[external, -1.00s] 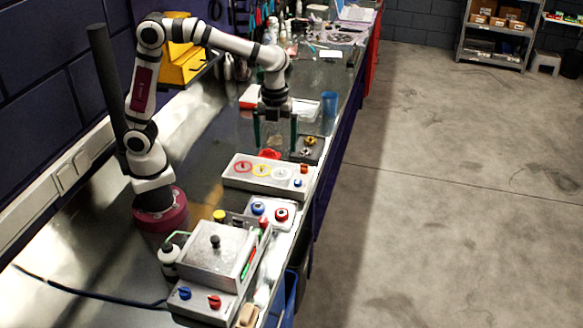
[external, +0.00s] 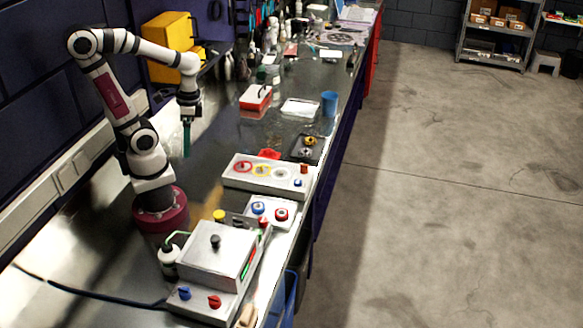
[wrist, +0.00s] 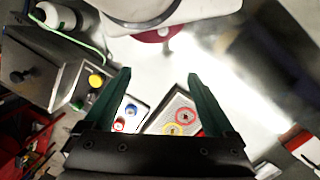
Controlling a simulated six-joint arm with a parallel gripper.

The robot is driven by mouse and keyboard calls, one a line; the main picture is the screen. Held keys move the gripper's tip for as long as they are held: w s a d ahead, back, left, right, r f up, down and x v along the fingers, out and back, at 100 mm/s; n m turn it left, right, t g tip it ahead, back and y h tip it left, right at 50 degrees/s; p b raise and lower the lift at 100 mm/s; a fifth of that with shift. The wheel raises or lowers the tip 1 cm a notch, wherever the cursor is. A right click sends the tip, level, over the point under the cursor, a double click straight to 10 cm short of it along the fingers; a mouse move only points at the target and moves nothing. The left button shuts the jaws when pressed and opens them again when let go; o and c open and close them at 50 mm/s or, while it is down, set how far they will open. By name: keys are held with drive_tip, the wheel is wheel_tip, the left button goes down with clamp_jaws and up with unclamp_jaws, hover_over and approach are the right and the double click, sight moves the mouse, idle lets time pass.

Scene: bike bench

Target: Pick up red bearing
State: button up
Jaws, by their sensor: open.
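The red bearing (external: 281,214) sits on a small white tray (external: 262,224) near the bench's front edge, with a blue bearing (external: 258,208) to its left. In the wrist view the red bearing (wrist: 118,125) shows near the left finger, beside the blue bearing (wrist: 131,110). My gripper (external: 187,152) is raised over the back of the bench, well away from the tray. Its two green fingers are wide apart in the wrist view (wrist: 159,77), with nothing between them.
A grey plate with red, yellow and white rings (external: 238,181) lies behind the tray. A metal box (external: 205,258) with knobs stands in front of it. A blue cup (external: 329,104), a red box (external: 255,98) and a dark tray (external: 312,143) are farther back.

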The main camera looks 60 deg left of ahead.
drive_tip(key=d+f+n+g+h, duration=0.2)
drive_tip(key=d+n+h, duration=0.2)
drive_tip(key=n+t+h, duration=0.8)
drive_tip(key=n+t, duration=0.2)
drive_tip(key=n, duration=1.2)
approach(284, 215)
drive_tip(key=shift+w+d+f, duration=0.15)
drive_tip(key=shift+w+d, duration=0.1)
drive_tip(key=shift+w, duration=0.55)
drive_tip(key=x, duration=0.6)
drive_tip(key=shift+s+d+f, duration=0.15)
drive_tip(key=shift+s+f, duration=0.2)
clamp_jaws()
